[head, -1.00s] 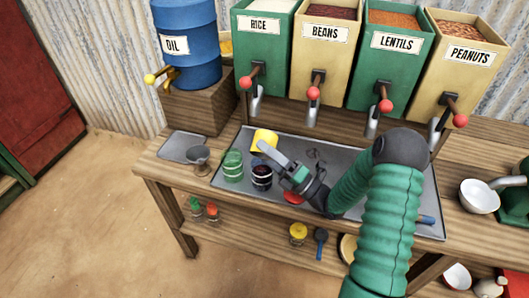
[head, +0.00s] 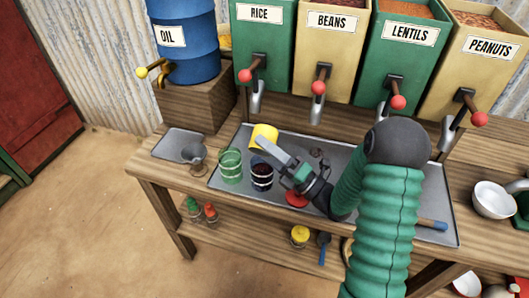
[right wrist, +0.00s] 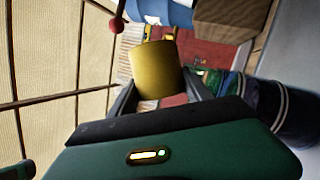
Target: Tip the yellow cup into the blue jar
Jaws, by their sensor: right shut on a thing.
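The yellow cup (head: 263,136) is held by my right gripper (head: 268,147), above the tray behind the jars. In the right wrist view the cup (right wrist: 158,72) sits between the two fingers; its tilt and contents cannot be told. The blue jar (head: 261,178), dark inside, stands upright on the tray, nearer the front than the cup and apart from it. It also shows at the right of the right wrist view (right wrist: 268,100). A green jar (head: 231,168) stands just left of the blue jar. My left gripper is not in view.
The grey metal tray (head: 345,160) lies on the wooden bench. A grey funnel-like cup (head: 194,155) stands left of the jars. Behind are the oil drum (head: 184,45) and several labelled hoppers with red-knobbed levers. A red round thing (head: 297,200) lies below my gripper.

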